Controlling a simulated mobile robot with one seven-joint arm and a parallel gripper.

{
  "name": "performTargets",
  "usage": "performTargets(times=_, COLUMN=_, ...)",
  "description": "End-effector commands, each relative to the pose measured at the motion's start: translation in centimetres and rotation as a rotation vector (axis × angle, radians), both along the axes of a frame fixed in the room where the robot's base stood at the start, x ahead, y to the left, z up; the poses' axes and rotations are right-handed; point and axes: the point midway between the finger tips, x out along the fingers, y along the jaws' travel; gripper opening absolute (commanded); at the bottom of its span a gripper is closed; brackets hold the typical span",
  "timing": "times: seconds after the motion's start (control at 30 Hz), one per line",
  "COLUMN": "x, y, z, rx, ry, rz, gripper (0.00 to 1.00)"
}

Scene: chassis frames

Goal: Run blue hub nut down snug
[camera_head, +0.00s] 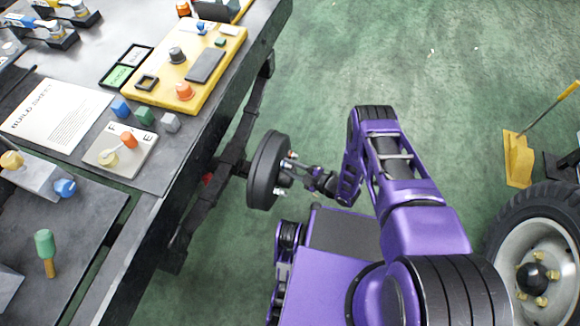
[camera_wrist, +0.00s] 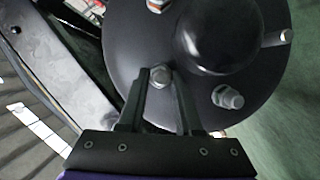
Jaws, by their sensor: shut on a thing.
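A dark round wheel hub (camera_head: 268,170) stands on edge beside the bench. Its face with a domed centre and several studs shows in the wrist view (camera_wrist: 218,35). My gripper (camera_head: 304,174) reaches it from the right. In the wrist view my gripper (camera_wrist: 161,74) has its two fingers on either side of a grey hex nut (camera_wrist: 160,77) low on the face, shut on it. The nut looks silvery, not clearly blue. Another silvery nut (camera_wrist: 228,97) sits at right, and one with a reddish part (camera_wrist: 155,5) at the top. A bare-looking stud (camera_wrist: 287,36) is at far right.
A grey bench (camera_head: 170,150) fills the left, with a yellow board (camera_head: 215,65), a white sheet (camera_head: 55,115) and small coloured parts. A tyred wheel (camera_head: 535,255) stands at lower right, near a yellow stand (camera_head: 517,158). The green floor beyond the arm is open.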

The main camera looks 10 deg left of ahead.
Motion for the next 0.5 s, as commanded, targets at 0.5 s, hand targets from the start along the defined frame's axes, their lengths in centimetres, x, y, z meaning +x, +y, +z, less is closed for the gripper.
performTargets(times=0.5, x=0.46, y=-0.05, z=0.27, rx=0.035, ry=0.453, rz=-0.001, gripper=0.0)
